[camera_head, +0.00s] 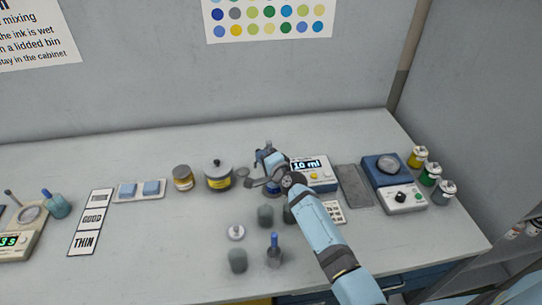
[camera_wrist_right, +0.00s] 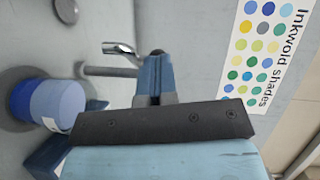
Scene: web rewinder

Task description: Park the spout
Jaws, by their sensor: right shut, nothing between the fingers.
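The dispenser (camera_head: 312,173) stands at the back middle of the bench, with "10 ml" on its display. Its spout, a curved chrome tube (camera_wrist_right: 120,48), shows in the right wrist view just beyond my finger tips. My right gripper (camera_head: 264,157) is over the bench beside the dispenser; it is shut and empty, and its fingers (camera_wrist_right: 154,68) show in the wrist view. I cannot tell whether they touch the spout. A blue jar (camera_head: 273,190) stands under my gripper and shows large in the wrist view (camera_wrist_right: 50,105). My left gripper is out of view.
Several dark cups (camera_head: 238,260) stand in front. A blue scale-like device (camera_head: 394,180) and coloured bottles (camera_head: 430,174) are at the right.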

